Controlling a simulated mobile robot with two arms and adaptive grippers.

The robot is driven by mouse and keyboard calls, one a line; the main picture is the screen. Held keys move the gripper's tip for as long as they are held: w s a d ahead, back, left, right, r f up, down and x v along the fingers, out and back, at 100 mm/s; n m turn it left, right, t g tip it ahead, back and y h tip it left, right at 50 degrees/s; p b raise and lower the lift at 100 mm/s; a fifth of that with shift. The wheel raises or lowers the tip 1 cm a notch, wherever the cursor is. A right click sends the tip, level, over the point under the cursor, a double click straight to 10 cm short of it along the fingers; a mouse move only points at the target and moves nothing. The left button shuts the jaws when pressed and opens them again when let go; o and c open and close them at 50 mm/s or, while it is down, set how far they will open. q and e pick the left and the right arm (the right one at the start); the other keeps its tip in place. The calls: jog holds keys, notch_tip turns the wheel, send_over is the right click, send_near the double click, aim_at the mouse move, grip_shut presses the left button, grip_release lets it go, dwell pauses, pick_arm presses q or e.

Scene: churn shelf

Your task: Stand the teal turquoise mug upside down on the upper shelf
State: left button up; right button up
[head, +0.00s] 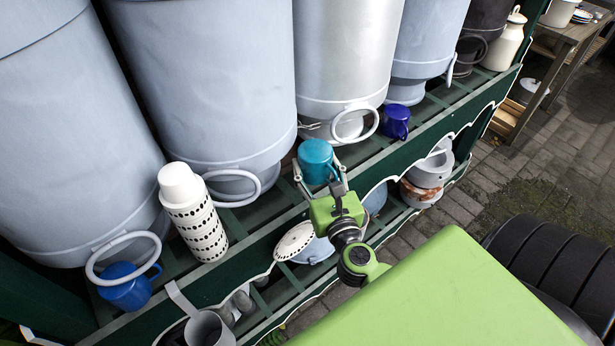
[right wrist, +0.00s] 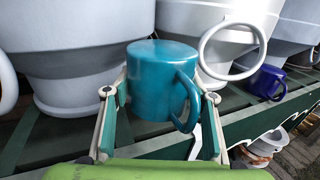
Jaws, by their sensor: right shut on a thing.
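The teal turquoise mug (head: 316,158) is at the upper shelf (head: 262,212), in front of the large pale churns. My right gripper (head: 318,166) is shut on it, with one finger on each side. In the right wrist view the mug (right wrist: 160,75) sits between the fingers (right wrist: 158,96). Its closed, flat base faces up, so it is upside down and looks nearly upright. Its handle points to the right and toward the camera. Its rim is low and partly hidden; I cannot tell whether it touches the slats. My left gripper is not in view.
A dark blue mug (head: 396,121) stands to the right on the upper shelf. A white perforated cylinder (head: 193,212) and a blue mug (head: 130,287) are to the left. Churns (head: 205,85) with ring handles fill the back. Pots (head: 430,168) sit on the lower shelf.

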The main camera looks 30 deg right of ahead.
aim_at(308, 185)
jog(key=w+f, duration=0.3)
jog(key=shift+a+f+b, duration=0.15)
jog(key=shift+f+b, duration=0.15)
jog(key=shift+b, duration=0.05)
jog(key=shift+f+b, duration=0.6)
jog(key=shift+f, duration=0.95)
jog(key=shift+f, duration=0.1)
jog(key=o, duration=1.2)
